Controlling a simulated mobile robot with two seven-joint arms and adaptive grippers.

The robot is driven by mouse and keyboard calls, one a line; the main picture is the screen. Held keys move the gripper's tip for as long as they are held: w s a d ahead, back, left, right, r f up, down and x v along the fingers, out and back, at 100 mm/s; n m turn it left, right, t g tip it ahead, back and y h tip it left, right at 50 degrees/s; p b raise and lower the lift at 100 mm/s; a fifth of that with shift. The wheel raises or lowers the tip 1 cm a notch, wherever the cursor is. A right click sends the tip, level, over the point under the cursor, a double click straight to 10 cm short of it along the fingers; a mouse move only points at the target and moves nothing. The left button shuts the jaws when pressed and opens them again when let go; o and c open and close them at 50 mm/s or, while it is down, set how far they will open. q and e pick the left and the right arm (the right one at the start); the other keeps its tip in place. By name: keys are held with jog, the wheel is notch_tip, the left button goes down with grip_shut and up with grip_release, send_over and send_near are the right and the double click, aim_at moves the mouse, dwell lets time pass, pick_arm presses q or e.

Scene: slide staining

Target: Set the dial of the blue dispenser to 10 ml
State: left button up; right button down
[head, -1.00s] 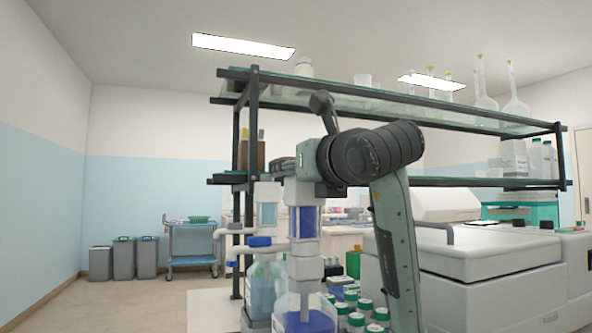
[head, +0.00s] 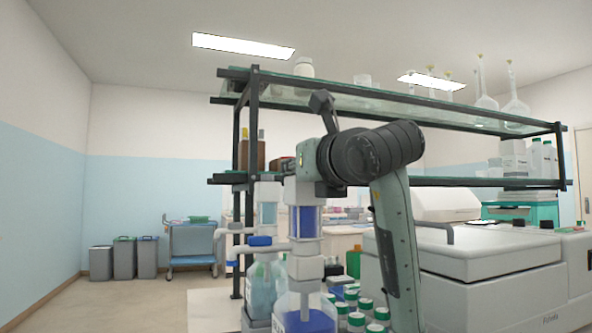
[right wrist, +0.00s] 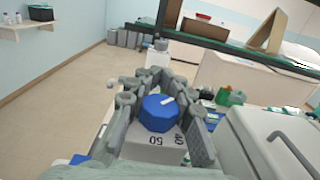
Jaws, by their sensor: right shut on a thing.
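The blue dispenser (head: 306,222) stands upright on its bottle, with a white body and a blue-filled cylinder. Its round blue dial (right wrist: 158,114) is on top, with a white line that points to the upper right in the right wrist view. The numbers 50 and 40 show on the white collar at the near side of the dial; the other numbers are hidden. My right gripper (right wrist: 160,108) is shut on the dial, its grey fingers on both sides of it. In the head view my arm covers most of the gripper. My left gripper is not in view.
A second dispenser (head: 266,214) with a pale teal cylinder stands close to the left. Several green-capped bottles (head: 356,319) stand below my right arm. A rack with a glass shelf (head: 420,112) is behind, and a large white machine (head: 470,265) stands to the right.

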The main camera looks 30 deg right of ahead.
jog(key=shift+y, duration=0.3)
pick_arm(q)
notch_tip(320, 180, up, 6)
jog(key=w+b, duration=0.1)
jog(key=b, duration=0.1)
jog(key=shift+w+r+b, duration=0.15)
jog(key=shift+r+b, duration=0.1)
jog(key=shift+b, duration=0.15)
pick_arm(e)
jog(key=shift+s+a+n+g+y, duration=0.1)
jog(key=shift+a+n+g+y, duration=0.35)
jog(key=shift+n+y, duration=1.4)
jog(key=shift+s+a+n+g+y, duration=0.1)
jog(key=shift+a+n+g+y, duration=0.35)
jog(key=shift+n+y, duration=1.4)
jog(key=shift+s+a+n+g+y, duration=0.1)
jog(key=shift+a+n+g+y, duration=0.4)
jog(key=shift+y, duration=2.3)
jog(key=shift+n, duration=0.4)
jog(key=c, duration=1.3)
grip_release()
jog(key=v, duration=1.2)
jog(key=shift+f, duration=0.2)
